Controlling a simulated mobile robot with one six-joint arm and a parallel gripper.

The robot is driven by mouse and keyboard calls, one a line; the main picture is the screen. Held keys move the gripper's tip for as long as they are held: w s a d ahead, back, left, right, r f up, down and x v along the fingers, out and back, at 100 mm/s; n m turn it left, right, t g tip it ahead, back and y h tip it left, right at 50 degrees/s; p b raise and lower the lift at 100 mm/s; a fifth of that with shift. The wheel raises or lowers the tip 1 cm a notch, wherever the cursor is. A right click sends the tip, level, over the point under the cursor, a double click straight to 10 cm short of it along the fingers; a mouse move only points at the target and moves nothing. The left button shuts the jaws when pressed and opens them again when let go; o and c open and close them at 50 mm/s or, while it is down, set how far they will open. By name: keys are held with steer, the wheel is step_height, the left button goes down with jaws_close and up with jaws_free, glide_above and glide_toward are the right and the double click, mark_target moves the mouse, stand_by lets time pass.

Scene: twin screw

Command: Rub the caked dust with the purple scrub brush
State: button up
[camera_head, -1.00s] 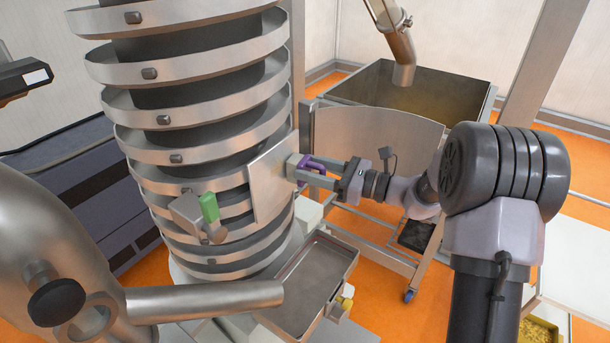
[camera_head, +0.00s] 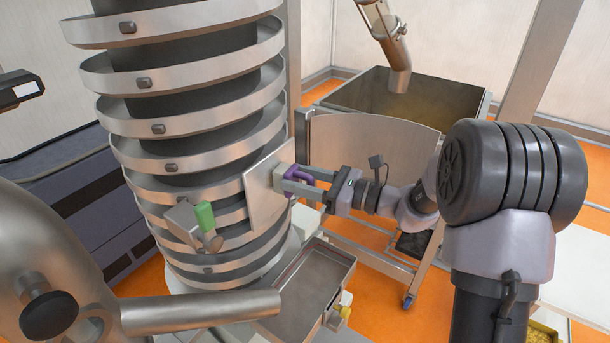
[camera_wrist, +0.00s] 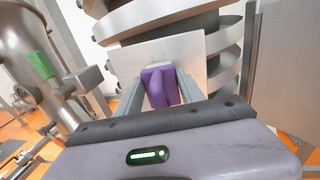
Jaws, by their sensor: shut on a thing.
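My gripper (camera_head: 298,183) is shut on the purple scrub brush (camera_head: 303,175), which points left toward the spiral tower. In the wrist view the purple brush handle (camera_wrist: 159,88) sits between my two fingers. The brush's pale head (camera_head: 280,176) is at the face of a flat light-grey plate (camera_head: 262,202) fixed at the side of the tower; it looks to be touching the plate. The caked dust cannot be made out; the brush head and fingers hide part of the plate. The plate also shows behind the brush in the wrist view (camera_wrist: 125,60).
The spiral metal tower (camera_head: 205,128) stands left of my gripper. A shallow metal tray (camera_head: 318,285) lies below the brush. A large open metal bin cart (camera_head: 375,150) stands behind my arm. A metal pipe (camera_head: 200,311) crosses the lower left.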

steer(key=shift+s+a+b, duration=0.3)
steer(key=shift+s+a, duration=0.85)
steer(key=shift+s, duration=0.35)
steer(key=shift+s+a+b, duration=0.3)
steer(key=shift+s+a, duration=0.85)
steer(key=shift+s, duration=0.3)
steer(key=shift+s+a+b+v, duration=0.15)
steer(key=shift+b+v, duration=0.1)
steer(key=shift+v, duration=0.7)
steer(key=shift+s+b+v, duration=0.15)
steer(key=shift+b+v, duration=0.15)
steer(key=shift+v, duration=0.65)
steer(key=shift+s+a+b+v, duration=0.15)
steer(key=shift+b+v, duration=0.1)
steer(key=shift+v, duration=0.7)
steer(key=shift+d, duration=0.15)
steer(key=v, duration=0.2)
steer(key=shift+s+d+b, duration=0.2)
steer(key=shift+s+b, duration=0.1)
steer(key=shift+s, duration=0.15)
